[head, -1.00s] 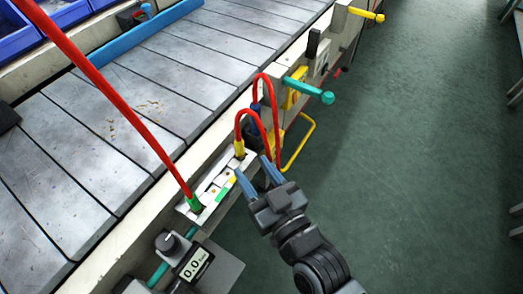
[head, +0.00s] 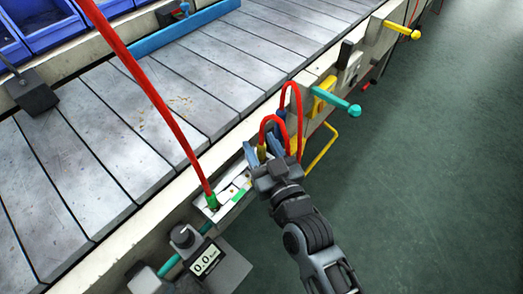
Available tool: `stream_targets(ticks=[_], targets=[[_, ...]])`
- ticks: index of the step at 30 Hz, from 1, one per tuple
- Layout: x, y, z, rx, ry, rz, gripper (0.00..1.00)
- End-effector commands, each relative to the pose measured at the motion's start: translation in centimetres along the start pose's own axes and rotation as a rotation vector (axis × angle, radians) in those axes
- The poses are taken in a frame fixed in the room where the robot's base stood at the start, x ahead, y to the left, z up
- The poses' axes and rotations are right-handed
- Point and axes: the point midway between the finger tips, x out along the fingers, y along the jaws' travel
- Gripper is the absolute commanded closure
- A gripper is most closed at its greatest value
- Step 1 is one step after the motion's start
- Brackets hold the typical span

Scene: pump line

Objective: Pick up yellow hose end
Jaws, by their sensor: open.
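The yellow hose end (head: 262,153) is on the lower end of a short red hose loop (head: 270,119), at the far part of the white holder (head: 232,195) along the conveyor's side. My gripper (head: 264,149) is open, with one blue finger to the left of the yellow end and the other to its right. The palm hides the bottom of the yellow end, so I cannot tell whether the fingers touch it.
A green-ended red hose (head: 212,200) rises from the holder's near part. A blue hose end (head: 281,116) is just beyond the yellow one. A teal-handled valve (head: 354,110) and yellow bent bar (head: 324,150) lie right. A gauge (head: 206,260) is nearer.

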Motion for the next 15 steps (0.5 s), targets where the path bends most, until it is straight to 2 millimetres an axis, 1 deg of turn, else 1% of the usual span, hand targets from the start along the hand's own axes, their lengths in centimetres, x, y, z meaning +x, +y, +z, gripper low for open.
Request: stream_targets(ticks=[2, 15], targets=[[-0.02, 0.00, 0.01, 0.000, 0.000, 0.000, 0.52], [-0.04, 0.00, 0.01, 0.000, 0.000, 0.000, 0.94]])
